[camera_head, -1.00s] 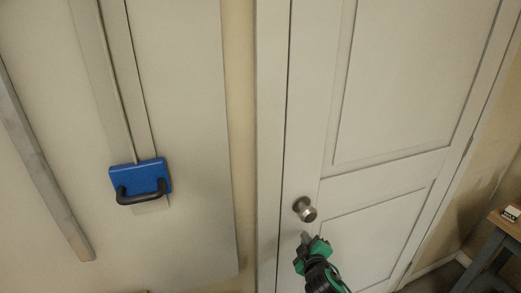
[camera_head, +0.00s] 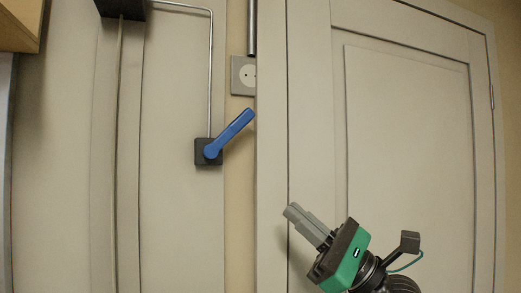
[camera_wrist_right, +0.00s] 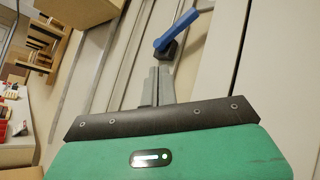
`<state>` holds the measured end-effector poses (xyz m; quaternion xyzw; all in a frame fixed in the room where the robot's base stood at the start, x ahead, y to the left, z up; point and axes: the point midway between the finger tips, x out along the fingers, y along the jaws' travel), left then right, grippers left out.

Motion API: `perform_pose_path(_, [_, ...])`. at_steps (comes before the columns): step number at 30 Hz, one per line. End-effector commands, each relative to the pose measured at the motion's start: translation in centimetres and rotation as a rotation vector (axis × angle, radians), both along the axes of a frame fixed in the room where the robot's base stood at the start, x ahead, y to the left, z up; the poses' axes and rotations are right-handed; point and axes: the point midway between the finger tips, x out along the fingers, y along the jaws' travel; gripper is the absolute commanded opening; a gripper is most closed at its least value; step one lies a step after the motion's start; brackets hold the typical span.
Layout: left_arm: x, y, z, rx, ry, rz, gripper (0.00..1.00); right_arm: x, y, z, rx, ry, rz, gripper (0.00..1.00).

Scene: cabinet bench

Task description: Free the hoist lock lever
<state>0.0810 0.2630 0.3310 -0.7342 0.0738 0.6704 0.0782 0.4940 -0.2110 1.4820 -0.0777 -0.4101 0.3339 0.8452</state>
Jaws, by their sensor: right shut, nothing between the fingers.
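The hoist lock lever (camera_head: 232,130) is a blue handle on a small black square base (camera_head: 203,152), fixed to the pale panel left of the door. It slants up and to the right from its pivot. It also shows in the right wrist view (camera_wrist_right: 182,30), ahead of my fingertips. My right gripper (camera_head: 292,211) is shut and empty, below and to the right of the lever and apart from it. The right wrist view shows its two grey fingers together (camera_wrist_right: 158,75). My left gripper is not in view.
A thin metal rod (camera_head: 210,70) runs up from the lever base to a dark box (camera_head: 121,8). A wall socket (camera_head: 243,76) sits right of the rod. The white door (camera_head: 405,130) fills the right. A wooden shelf edge (camera_head: 22,25) is at top left.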

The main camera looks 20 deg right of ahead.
Motion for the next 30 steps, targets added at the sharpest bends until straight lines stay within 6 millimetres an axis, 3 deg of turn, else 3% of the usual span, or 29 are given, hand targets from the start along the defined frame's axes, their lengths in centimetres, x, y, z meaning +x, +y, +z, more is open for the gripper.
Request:
perform_pose_path(3, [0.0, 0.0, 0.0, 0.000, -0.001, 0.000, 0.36, 0.6, -1.1, 2.7, -0.179, -0.077, -0.226, 0.00])
perform_pose_path(10, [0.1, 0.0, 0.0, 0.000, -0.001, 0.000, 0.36, 1.5, -3.6, 5.6, -0.337, -0.118, -0.498, 0.00])
perform_pose_path(23, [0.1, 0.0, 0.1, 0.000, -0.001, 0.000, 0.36, 1.7, -4.1, 6.0, -0.354, -0.119, -0.537, 0.00])
perform_pose_path(30, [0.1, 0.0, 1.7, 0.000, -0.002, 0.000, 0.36, 3.4, -2.7, 7.7, -0.352, -0.118, -0.533, 0.00])
